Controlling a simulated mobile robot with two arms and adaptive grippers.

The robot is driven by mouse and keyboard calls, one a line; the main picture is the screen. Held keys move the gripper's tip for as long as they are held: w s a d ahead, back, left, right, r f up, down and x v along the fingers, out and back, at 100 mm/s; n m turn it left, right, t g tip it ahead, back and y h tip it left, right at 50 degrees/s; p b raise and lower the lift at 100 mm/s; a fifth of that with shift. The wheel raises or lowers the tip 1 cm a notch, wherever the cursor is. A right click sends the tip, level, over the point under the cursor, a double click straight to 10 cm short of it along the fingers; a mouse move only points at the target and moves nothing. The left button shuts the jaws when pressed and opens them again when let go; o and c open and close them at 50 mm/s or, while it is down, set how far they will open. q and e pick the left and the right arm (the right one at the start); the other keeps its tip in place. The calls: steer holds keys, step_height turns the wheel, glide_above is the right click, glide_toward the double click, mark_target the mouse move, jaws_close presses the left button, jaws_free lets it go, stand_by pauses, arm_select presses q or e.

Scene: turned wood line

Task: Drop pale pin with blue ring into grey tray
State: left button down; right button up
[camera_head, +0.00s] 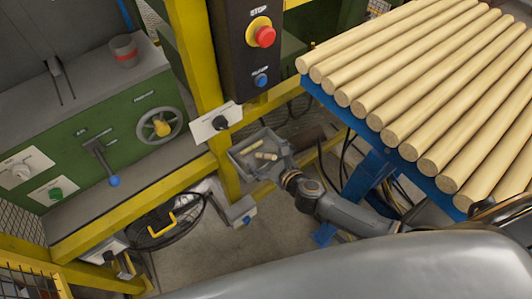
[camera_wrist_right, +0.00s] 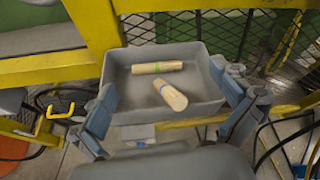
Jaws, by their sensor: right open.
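The grey tray (camera_head: 236,160) is fixed by the yellow post in the head view; it also fills the middle of the wrist view (camera_wrist_right: 117,71). The pale pin with a blue ring (camera_wrist_right: 168,94) lies slantwise inside the tray, nearer to me. A second pale pin with a green ring (camera_wrist_right: 157,67) lies behind it, near the far wall. The two pins show small in the head view, where their rings cannot be told apart. My right gripper (camera_wrist_right: 167,88) is open and empty, its fingers spread at the tray's near side corners. My left gripper is not in view.
Pale wooden rods lie on a blue-edged rack (camera_head: 375,125) at the right. A control box with a red stop button (camera_head: 265,36) hangs above the tray. A green machine (camera_head: 90,140) stands left behind yellow rails. Cables hang near the tray.

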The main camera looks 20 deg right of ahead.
steer(key=v, duration=1.2)
steer(key=shift+s, duration=0.1)
steer(key=v, duration=0.9)
stand_by(1.0)
stand_by(0.5)
steer(key=s+d+f+n+g+h, duration=0.1)
steer(key=d+f+n+g, duration=0.15)
steer(key=f+n, duration=0.85)
steer(key=s+d+f+n+g, duration=0.1)
steer(key=d+f+n, duration=0.2)
steer(key=f+n, duration=0.8)
steer(key=s+a+f+n+g+h, duration=0.1)
steer(key=s+f+n+g, duration=0.7)
steer(key=s+f, duration=1.4)
steer(key=n+h, duration=0.1)
steer(key=n, duration=0.1)
steer(key=shift+n+g, duration=0.3)
steer(key=shift+g, duration=0.05)
steer(key=shift+a, duration=0.15)
